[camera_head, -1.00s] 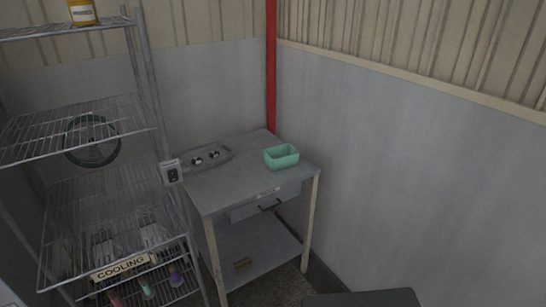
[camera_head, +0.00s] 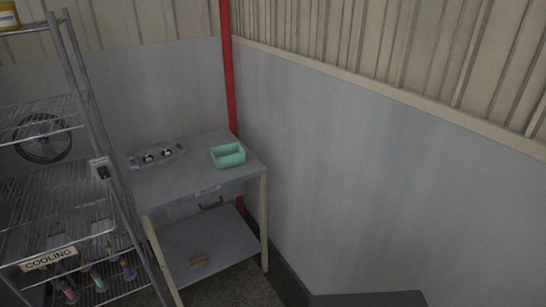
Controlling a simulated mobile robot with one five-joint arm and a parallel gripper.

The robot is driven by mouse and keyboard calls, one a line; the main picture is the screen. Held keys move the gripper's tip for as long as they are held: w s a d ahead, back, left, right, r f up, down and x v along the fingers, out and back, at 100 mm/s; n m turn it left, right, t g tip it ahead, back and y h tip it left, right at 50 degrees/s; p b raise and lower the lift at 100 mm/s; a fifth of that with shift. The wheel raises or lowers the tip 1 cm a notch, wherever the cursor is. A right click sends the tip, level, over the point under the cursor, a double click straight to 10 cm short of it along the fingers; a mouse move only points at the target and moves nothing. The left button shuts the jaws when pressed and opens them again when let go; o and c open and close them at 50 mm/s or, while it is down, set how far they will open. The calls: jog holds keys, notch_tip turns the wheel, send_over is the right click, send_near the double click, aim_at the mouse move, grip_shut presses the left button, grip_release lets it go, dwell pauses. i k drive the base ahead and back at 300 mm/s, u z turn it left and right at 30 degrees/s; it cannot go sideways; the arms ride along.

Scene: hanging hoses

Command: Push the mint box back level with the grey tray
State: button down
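The mint box (camera_head: 229,160) is a small open-topped green box. It stands upright on the grey table (camera_head: 180,180), near its right edge. The grey tray (camera_head: 172,150) is a shallow tray towards the table's back left, with a few small black and white things in it. A gap of bare table top separates the box from the tray. Nothing touches the box. My gripper is not in view.
A wire shelf rack (camera_head: 88,110) with a "COOLING" sign (camera_head: 48,258) stands close on the table's left. A red pipe (camera_head: 228,70) and grey walls (camera_head: 370,170) are behind and right.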

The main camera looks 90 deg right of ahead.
aim_at(234, 152)
jog(key=k, duration=0.85)
jog(key=z, duration=1.35)
jog(key=i, duration=0.7)
jog(key=z, duration=0.1)
